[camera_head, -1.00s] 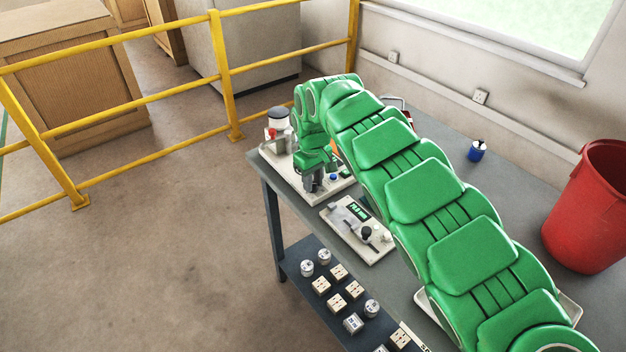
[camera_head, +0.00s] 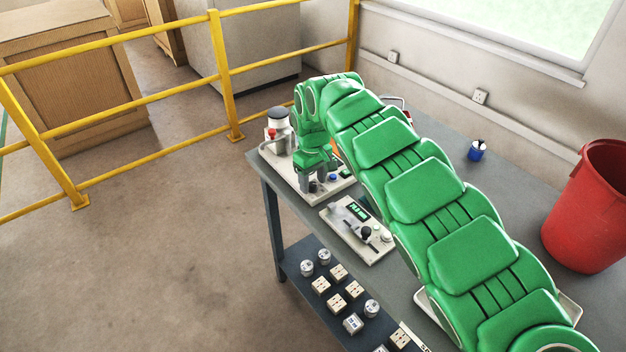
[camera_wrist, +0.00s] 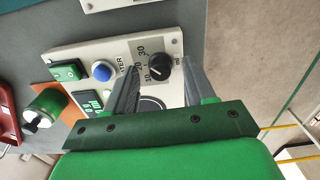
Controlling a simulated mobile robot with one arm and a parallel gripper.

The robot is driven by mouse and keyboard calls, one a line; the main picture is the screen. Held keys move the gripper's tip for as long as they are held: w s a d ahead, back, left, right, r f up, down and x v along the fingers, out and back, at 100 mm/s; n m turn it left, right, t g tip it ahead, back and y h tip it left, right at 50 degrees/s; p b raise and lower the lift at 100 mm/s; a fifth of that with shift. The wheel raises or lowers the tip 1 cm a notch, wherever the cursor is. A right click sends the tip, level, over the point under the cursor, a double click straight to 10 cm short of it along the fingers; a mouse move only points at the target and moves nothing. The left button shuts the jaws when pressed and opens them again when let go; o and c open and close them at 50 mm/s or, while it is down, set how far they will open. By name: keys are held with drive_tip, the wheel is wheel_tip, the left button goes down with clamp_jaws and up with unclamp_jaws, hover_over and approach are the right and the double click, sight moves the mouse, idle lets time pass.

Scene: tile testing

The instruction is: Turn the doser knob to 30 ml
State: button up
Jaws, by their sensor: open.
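The doser knob (camera_wrist: 159,67) is black and round, on a pale panel (camera_wrist: 172,43) with a printed scale of 10, 20 and 30 in the wrist view. I cannot read surely where its pointer stands. My gripper (camera_wrist: 161,64) is open, with one grey finger on each side of the knob; contact cannot be made out. In the head view my gripper (camera_head: 318,184) reaches down over the doser's pale base (camera_head: 290,178) at the table's far left corner, and the knob is hidden there. A blue button (camera_wrist: 102,71), a green switch (camera_wrist: 69,71) and a display (camera_wrist: 88,104) share the panel.
A second pale panel (camera_head: 352,245) with a display and black knob lies nearer on the grey table (camera_head: 440,150). A blue container (camera_head: 477,151) and red bin (camera_head: 588,215) are to the right.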

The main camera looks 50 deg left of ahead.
sight(314, 184)
wheel_tip(314, 184, up, 8)
drive_tip(key=shift+f, duration=0.25)
drive_tip(key=shift+w, duration=0.1)
idle(0.5)
